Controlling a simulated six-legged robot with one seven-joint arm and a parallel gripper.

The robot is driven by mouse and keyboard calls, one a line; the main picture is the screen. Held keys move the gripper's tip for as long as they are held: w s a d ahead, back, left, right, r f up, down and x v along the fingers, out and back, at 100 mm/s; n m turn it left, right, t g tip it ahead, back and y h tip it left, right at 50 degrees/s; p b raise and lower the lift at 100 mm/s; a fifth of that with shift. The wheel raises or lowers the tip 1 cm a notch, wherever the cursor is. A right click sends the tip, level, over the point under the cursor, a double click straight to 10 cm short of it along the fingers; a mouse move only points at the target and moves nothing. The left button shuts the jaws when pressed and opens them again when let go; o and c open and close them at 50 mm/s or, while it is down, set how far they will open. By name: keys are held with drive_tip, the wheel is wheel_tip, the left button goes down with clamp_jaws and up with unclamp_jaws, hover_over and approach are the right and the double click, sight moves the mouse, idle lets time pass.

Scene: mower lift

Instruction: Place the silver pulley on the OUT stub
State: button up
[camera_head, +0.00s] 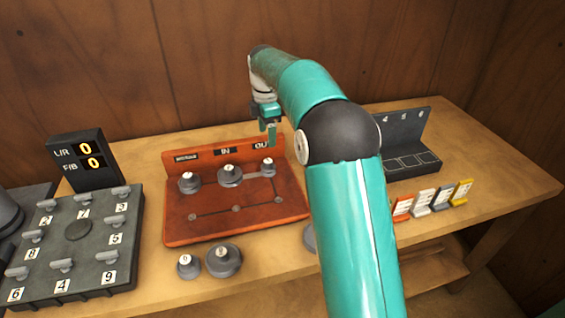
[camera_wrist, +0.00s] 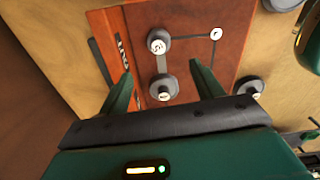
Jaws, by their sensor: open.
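The orange-red board (camera_head: 178,225) has a back strip with an IN label and a partly covered OUT label (camera_head: 261,144). A small grey pulley (camera_head: 268,167) sits at the OUT position. A wider grey pulley (camera_head: 230,175) sits at IN, and another (camera_head: 189,183) sits to its left. Which one counts as silver I cannot tell. My gripper (camera_head: 270,135) is open above the board's back right part. In the wrist view my gripper (camera_wrist: 161,74) has its fingers apart, with a pulley (camera_wrist: 163,88) showing between them, seemingly not gripped. A second pulley (camera_wrist: 158,41) shows beyond.
Loose grey pulleys, one small (camera_head: 188,267) and one wide (camera_head: 223,261), lie in front of the board. Another is partly hidden behind my arm. A black numbered panel (camera_head: 78,230) and display (camera_head: 82,160) stand left. A dark rack (camera_head: 407,140) and coloured tags (camera_head: 460,192) stand right.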

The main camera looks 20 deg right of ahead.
drive_tip(key=s+r+m+t, duration=0.2)
drive_tip(key=s+r+m, duration=0.35)
drive_tip(key=s, duration=0.45)
drive_tip(key=s+r+m+t, duration=0.1)
drive_tip(key=s+r+m, duration=0.4)
drive_tip(key=s, duration=0.5)
drive_tip(key=s+f+m+t, duration=0.2)
drive_tip(key=s+f+m, duration=0.3)
drive_tip(key=s, duration=1.4)
drive_tip(key=m, duration=0.3)
drive_tip(key=shift+f+m+t, duration=0.2)
drive_tip(key=shift+m+t, duration=0.1)
drive_tip(key=shift+m, duration=0.05)
